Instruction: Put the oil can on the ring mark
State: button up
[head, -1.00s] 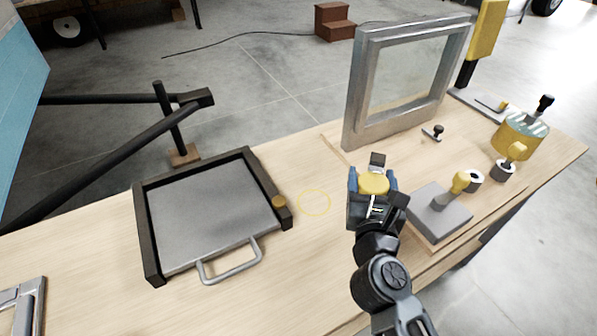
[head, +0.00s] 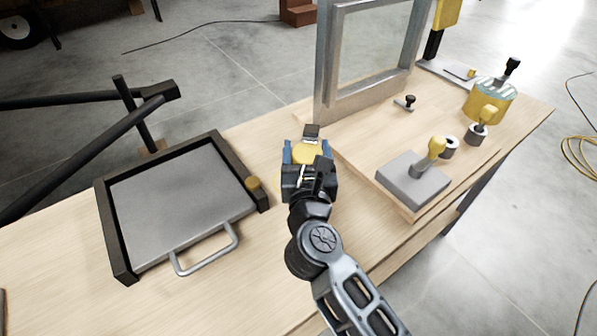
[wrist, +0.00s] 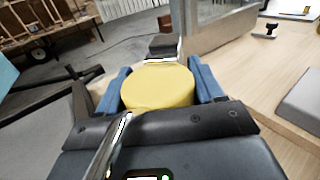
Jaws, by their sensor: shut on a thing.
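The oil can (head: 306,153) shows as a round yellow body between the blue-padded fingers of my gripper (head: 309,155). In the wrist view its flat yellow top (wrist: 158,88) fills the space between the two blue pads. My gripper is shut on the can, over the workbench to the right of the grey tray. The ring mark (head: 279,185) is a thin yellow circle on the wood, now mostly hidden by my gripper. The can's underside is hidden, so I cannot tell whether it touches the bench.
A dark-framed grey tray (head: 117,238) with a handle lies to the left; a brass knob (head: 253,183) sits at its corner. A metal window frame (head: 327,65) stands behind. A grey block with a yellow knob (head: 413,180) and a yellow drum (head: 487,104) are to the right.

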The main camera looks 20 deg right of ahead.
jog(key=shift+w+a+f, duration=0.3)
jog(key=shift+a+f, duration=0.1)
jog(key=shift+a, duration=0.25)
jog(key=shift+f+b, duration=0.4)
jog(key=shift+f, duration=1.6)
jog(key=shift+f, duration=0.1)
jog(key=shift+f, duration=0.1)
jog(key=o, duration=1.1)
